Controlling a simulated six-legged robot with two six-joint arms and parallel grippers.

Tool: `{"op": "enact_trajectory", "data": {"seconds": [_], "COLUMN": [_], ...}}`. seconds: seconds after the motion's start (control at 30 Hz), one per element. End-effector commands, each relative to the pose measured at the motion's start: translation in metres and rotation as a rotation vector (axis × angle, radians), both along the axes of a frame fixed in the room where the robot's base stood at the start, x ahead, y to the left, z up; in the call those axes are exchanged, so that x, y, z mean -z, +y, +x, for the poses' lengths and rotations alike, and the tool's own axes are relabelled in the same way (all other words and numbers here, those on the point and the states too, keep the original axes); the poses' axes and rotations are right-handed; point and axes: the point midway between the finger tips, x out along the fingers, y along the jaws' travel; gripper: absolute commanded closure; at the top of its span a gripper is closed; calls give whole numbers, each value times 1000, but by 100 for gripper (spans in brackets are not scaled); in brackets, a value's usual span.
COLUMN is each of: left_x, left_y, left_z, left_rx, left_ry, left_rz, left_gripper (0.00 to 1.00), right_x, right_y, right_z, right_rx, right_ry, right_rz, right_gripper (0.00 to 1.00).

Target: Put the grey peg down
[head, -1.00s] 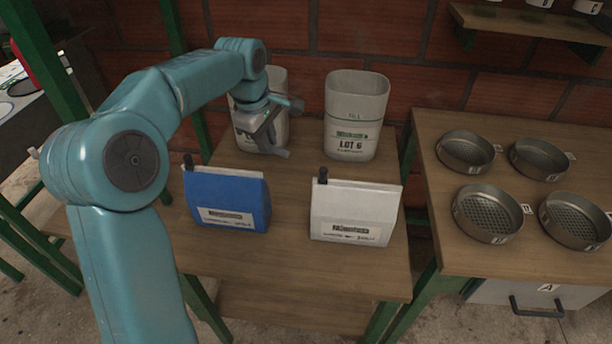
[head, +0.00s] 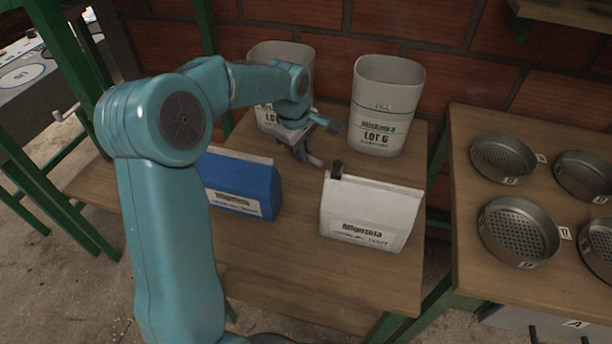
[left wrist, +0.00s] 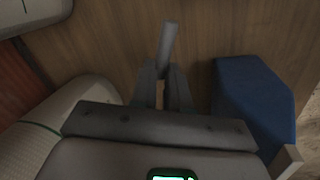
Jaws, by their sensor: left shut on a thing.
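In the left wrist view, my left gripper (left wrist: 162,78) is shut on the grey peg (left wrist: 168,45), which sticks out past the fingertips over the wooden table. In the head view, my left gripper (head: 308,148) is in front of the left bin and behind the gap between a blue bag (head: 243,186) and a white bag (head: 370,214). The peg is hard to tell from the grey fingers there. The exact height above the table (head: 290,270) is unclear. My right gripper is out of view.
Two pale bins stand at the back, the left one (head: 272,55) partly behind my arm and the right one (head: 385,95) marked LOT 6. A dark clip (head: 337,168) is on the white bag. Round sieves (head: 517,232) fill the right table. The front table area is bare.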

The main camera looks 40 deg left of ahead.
Motion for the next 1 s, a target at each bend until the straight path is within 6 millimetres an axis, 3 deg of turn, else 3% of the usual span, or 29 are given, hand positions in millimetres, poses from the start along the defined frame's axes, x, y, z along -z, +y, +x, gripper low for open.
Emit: {"op": "enact_trajectory", "data": {"seconds": [0.1,0.27,0.53,0.97,1.0], "left_x": [25,38,85,96,96], "left_y": [0,0,-1,-1,-1], "left_z": [0,2,4,5,5], "left_rx": [-1,0,0,0,0], "left_ry": [3,0,2,-1,-1], "left_rz": [-1,1,0,1,1], "left_gripper": [100,100,100,100,82], "right_x": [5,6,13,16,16], "right_y": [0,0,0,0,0], "right_z": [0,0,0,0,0], "right_rx": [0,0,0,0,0], "right_ry": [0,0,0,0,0], "right_rz": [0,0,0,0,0], "right_gripper": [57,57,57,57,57]}}
